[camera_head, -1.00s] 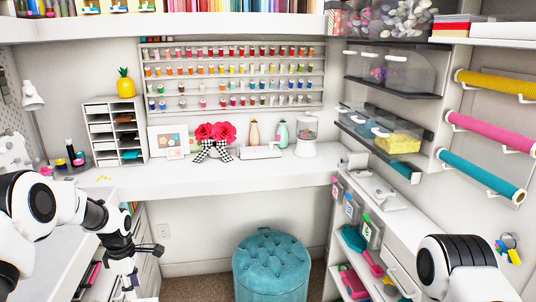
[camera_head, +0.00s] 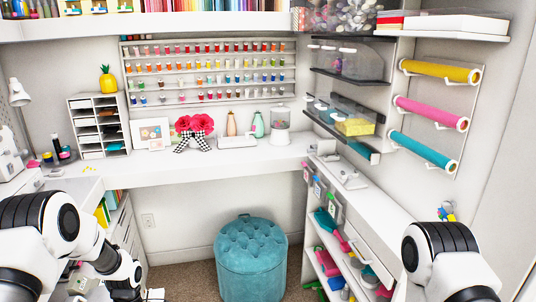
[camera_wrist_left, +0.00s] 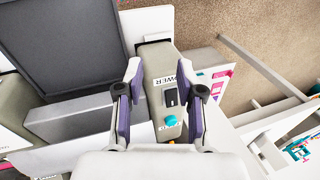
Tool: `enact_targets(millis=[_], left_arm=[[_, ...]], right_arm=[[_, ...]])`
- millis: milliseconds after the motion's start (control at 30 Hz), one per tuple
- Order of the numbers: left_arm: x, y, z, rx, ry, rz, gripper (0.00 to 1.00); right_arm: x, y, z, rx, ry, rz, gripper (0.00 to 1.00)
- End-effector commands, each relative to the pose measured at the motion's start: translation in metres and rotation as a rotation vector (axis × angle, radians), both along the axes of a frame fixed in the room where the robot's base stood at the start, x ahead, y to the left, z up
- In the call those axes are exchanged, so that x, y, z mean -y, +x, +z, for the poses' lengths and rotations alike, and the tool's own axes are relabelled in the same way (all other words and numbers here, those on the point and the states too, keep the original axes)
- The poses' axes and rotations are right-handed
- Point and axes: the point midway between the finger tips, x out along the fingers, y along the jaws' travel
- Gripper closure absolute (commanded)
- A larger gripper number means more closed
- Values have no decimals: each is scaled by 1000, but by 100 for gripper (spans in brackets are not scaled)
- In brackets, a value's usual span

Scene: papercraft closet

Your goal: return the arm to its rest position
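My left arm (camera_head: 65,225) comes in at the lower left of the head view and bends down to the bottom edge. Its gripper is largely hidden or cut off there. In the left wrist view my left gripper (camera_wrist_left: 160,70) has its two fingers well apart, with nothing seen held. A beige device (camera_wrist_left: 158,62) with a "POWER" label, a dark switch and a blue knob shows between and beyond the fingers. My right arm (camera_head: 440,255) is at the lower right of the head view. Its gripper is out of view.
The white desk (camera_head: 220,168) runs along the back wall. A teal tufted stool (camera_head: 250,255) stands on the carpet below. White shelving (camera_head: 385,215) holds craft items at the right. In the wrist view, a dark grey panel (camera_wrist_left: 65,45) lies left of the fingers.

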Motion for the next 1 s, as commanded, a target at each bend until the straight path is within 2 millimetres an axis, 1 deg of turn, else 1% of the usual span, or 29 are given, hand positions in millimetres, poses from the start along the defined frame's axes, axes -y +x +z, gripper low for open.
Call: enact_targets(millis=[33,67,167,200,267,300,333,367,400,433,467,500,533,567,600,633,700,800,1000], left_arm=[[10,-21,-14,-32,-12,-32,62],[15,-34,-23,-47,-23,-55,62],[38,-89,-52,-94,-74,-175,62],[48,-117,-64,-108,-105,-246,62],[64,-166,-79,-118,-164,-387,62],[73,-201,-85,-116,-209,-502,62],[80,-228,-86,-105,-244,-605,62],[85,-252,-85,-86,-277,-716,62],[89,-277,-81,-50,-309,-867,62],[91,-287,-76,-16,-322,-977,62],[91,-294,-71,20,-326,-1082,62],[91,-296,-65,69,-322,-1212,62],[90,-294,-62,102,-310,-1299,62],[89,-290,-61,134,-294,-1382,62],[88,-280,-61,173,-267,-1477,62],[88,-271,-62,197,-246,-1535,62],[87,-263,-62,220,-227,-1626,62],[88,-262,-62,218,-232,-1665,62],[87,-262,-62,217,-232,-1662,62]], right_arm=[[0,0,0,0,0,0,100],[0,0,0,0,0,0,100],[0,0,0,-1,0,0,100],[0,0,0,-1,0,0,100],[0,0,0,0,0,0,100],[0,0,0,0,0,0,100],[0,0,0,0,0,0,100],[0,0,0,0,0,0,100],[0,0,0,0,0,0,100],[0,0,0,0,0,0,100],[0,0,0,-1,0,0,100],[0,0,0,-1,0,0,100],[0,0,0,-1,0,0,100],[0,0,0,-1,0,0,100],[0,0,0,-1,0,0,100],[0,0,0,-1,0,0,100],[0,0,0,-1,0,0,100],[0,0,0,0,0,0,100],[0,0,0,-1,0,0,100]])
